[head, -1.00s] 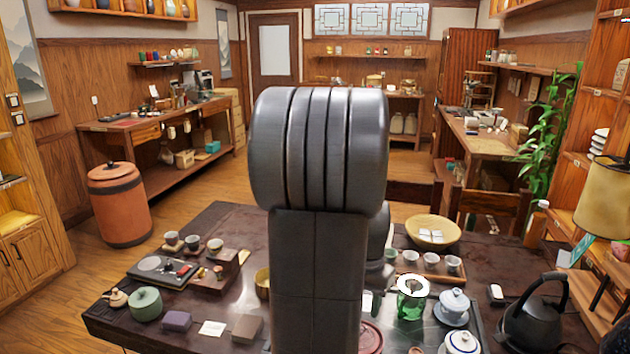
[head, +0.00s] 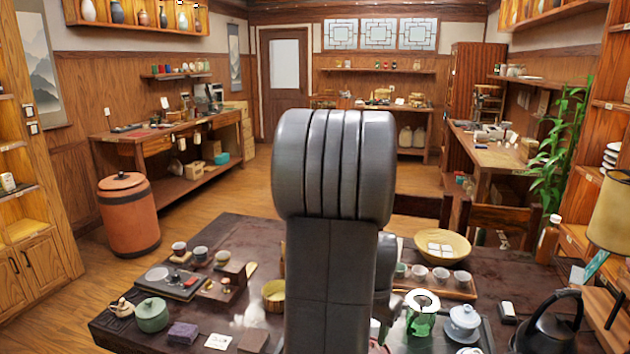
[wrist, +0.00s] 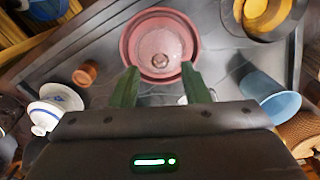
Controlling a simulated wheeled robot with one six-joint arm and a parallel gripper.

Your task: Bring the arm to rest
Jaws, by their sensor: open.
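In the wrist view my gripper (wrist: 160,88) is open, with its two green fingers apart and nothing between them. Beyond the fingertips lies a round reddish-pink dish (wrist: 135,40) with a small brown thing in its middle, on a dark grey tray (wrist: 95,40). I cannot tell how far above the dish the fingers are. In the head view my own arm stands upright in the middle and hides the gripper and part of the table (head: 240,230).
A light blue cup (wrist: 270,95), a small brown cup (wrist: 85,74) and a lidded white-and-blue bowl (wrist: 52,105) surround the gripper.

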